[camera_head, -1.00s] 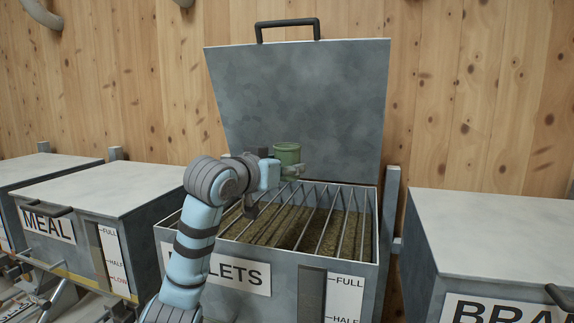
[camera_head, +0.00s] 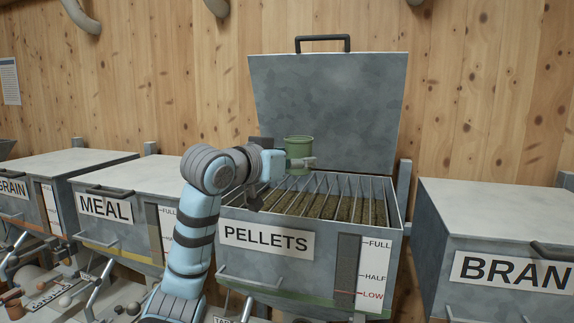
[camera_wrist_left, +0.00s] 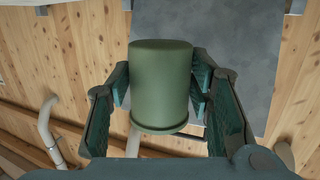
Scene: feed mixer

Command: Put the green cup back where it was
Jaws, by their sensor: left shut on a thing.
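The green cup (camera_head: 298,147) is held upright by my left gripper (camera_head: 303,162), in front of the raised lid and above the open PELLETS bin (camera_head: 330,238). In the left wrist view the green cup (camera_wrist_left: 160,85) sits between the two fingers of my left gripper (camera_wrist_left: 158,88), which press on its sides. The cup's inside cannot be seen. The bin holds brown-green pellets under a grid of metal bars. My right gripper is out of view.
The PELLETS lid (camera_head: 330,105) stands open against the wooden wall. The closed MEAL bin (camera_head: 125,195) is to the left and the closed BRAN bin (camera_head: 500,220) to the right. Levers and small items (camera_head: 60,290) lie low at the left.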

